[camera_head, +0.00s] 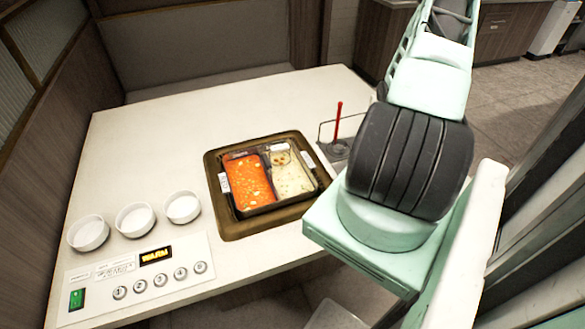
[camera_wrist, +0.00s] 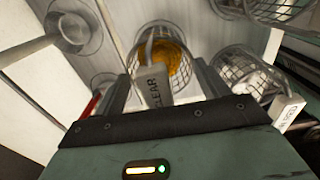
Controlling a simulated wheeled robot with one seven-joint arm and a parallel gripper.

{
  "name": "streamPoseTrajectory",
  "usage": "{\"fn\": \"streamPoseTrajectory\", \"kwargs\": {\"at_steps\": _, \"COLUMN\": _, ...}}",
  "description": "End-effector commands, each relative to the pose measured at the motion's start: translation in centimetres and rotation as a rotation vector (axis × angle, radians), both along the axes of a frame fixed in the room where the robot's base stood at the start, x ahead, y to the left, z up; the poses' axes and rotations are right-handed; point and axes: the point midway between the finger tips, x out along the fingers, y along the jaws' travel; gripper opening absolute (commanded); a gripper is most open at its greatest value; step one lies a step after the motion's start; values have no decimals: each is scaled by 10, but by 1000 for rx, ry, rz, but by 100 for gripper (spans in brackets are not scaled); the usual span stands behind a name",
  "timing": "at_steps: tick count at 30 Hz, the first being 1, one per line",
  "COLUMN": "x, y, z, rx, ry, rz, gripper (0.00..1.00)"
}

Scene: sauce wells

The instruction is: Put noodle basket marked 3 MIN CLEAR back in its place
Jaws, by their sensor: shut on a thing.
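The noodle basket (camera_wrist: 172,60) is a round wire basket with yellow-orange noodles in it, seen in the wrist view. Its pale handle tag (camera_wrist: 154,86) reads "CLEAR"; the rest of the marking is hidden or too small to read. My gripper (camera_wrist: 162,82) is shut on this basket's handle, with the tag between the fingers. The basket lies just beyond the fingertips; I cannot tell whether it hangs free or rests in something. In the head view my arm hides the gripper and the basket.
Other wire baskets stand close by, one at right (camera_wrist: 245,72) with a white tag (camera_wrist: 288,110) and one at top right (camera_wrist: 278,10). The counter (camera_head: 160,125) holds a two-part sauce pan (camera_head: 262,208), three white bowls (camera_head: 135,218) and a control panel (camera_head: 140,277) showing "WARM".

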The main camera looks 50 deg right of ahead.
Motion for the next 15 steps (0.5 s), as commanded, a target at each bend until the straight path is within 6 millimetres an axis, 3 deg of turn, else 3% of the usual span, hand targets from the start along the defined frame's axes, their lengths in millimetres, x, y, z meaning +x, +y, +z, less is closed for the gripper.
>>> {"fn": "streamPoseTrajectory", "kwargs": {"at_steps": 15, "x": 0, "y": 0, "z": -6, "rx": 0, "ry": 0, "rz": 0, "gripper": 43}}
